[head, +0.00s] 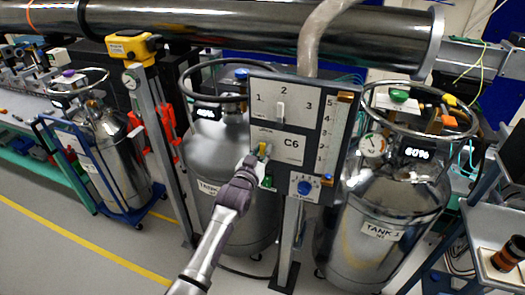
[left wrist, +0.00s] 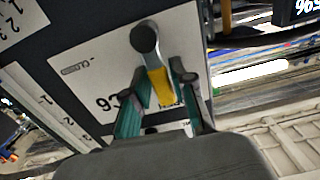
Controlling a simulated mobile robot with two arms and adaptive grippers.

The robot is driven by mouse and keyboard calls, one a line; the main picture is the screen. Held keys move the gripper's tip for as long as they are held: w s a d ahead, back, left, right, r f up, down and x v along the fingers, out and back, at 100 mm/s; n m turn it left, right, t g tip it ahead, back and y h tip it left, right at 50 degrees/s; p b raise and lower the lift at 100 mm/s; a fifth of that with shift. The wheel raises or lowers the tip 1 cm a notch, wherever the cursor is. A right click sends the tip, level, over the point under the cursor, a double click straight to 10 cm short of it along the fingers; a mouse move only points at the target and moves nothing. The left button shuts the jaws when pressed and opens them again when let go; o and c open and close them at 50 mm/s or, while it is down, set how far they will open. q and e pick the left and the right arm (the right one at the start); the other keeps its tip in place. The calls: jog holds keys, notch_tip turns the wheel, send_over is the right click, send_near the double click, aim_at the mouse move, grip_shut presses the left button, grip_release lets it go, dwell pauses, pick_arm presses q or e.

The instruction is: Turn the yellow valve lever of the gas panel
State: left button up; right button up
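The gas panel (head: 322,121) is a grey upright board marked C6 on a post between two tanks. Its yellow valve lever (head: 263,148) is small and partly hidden by my left gripper (head: 253,164) in the head view. In the left wrist view the lever's dark round hub (left wrist: 145,38) and yellow handle (left wrist: 160,88) show clearly. The teal fingers of my left gripper (left wrist: 161,80) lie on either side of the yellow handle, close to it. I cannot tell whether they press on it. My right gripper is not in view.
The panel also has a white switch (head: 280,112) and a blue knob (head: 304,187). Silver tanks stand left (head: 222,150) and right (head: 385,215) of it, close by. A large dark pipe (head: 250,32) runs behind. The floor at front left is clear.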

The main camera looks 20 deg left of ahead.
pick_arm(q)
jog(key=shift+o, duration=0.9)
jog(key=shift+s, duration=0.1)
jog(key=s, duration=1.1)
jog(key=shift+s+a, duration=0.2)
jog(key=shift+s, duration=0.2)
